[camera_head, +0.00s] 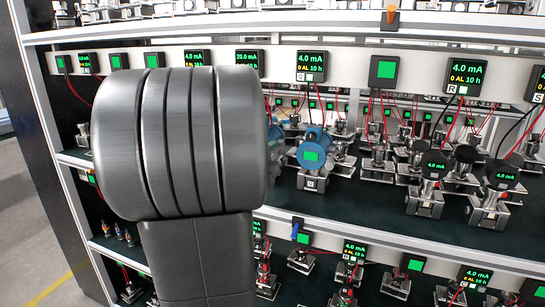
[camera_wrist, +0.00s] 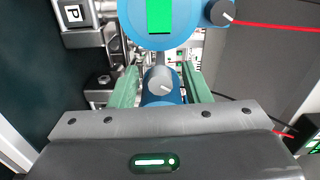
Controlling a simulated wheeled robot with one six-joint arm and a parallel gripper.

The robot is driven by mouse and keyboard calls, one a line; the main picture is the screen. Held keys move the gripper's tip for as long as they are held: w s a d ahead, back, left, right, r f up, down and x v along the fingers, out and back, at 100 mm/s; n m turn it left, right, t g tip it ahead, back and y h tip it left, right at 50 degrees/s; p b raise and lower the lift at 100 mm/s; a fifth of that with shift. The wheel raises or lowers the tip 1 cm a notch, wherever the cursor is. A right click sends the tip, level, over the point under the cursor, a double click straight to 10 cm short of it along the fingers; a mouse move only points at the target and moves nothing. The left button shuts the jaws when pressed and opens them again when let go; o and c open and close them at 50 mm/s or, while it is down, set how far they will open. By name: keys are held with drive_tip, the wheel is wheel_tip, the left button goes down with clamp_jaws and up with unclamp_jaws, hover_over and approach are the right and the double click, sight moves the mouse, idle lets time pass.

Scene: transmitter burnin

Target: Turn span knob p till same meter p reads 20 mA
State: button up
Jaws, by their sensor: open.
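In the wrist view a blue transmitter (camera_wrist: 188,32) with a green screen fills the top, beside a white tag P (camera_wrist: 74,13). A grey knob (camera_wrist: 160,82) with a white mark sits on its blue lower part. My gripper (camera_wrist: 160,75) is open, with its green fingers on either side of this knob, and gaps seem to show. A second grey knob (camera_wrist: 222,12) is at the upper right; I cannot read which is span. In the head view my arm hides the gripper and most of this transmitter. A meter (camera_head: 247,65) above seems to read about 20 mA; its letter is hidden.
Meter Q (camera_head: 311,66) and meter R (camera_head: 465,75) read 4.0 mA. Another blue transmitter (camera_head: 312,155) stands just right of my arm. Red and black wires hang below the meter rail. A red wire (camera_wrist: 275,26) runs right of the gripper.

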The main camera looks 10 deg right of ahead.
drive_tip(key=v, duration=1.3)
drive_tip(key=shift+b, duration=0.3)
drive_tip(key=shift+s+a, duration=0.1)
drive_tip(key=x, duration=1.4)
drive_tip(key=shift+p, duration=0.35)
drive_tip(key=shift+s+a, duration=0.1)
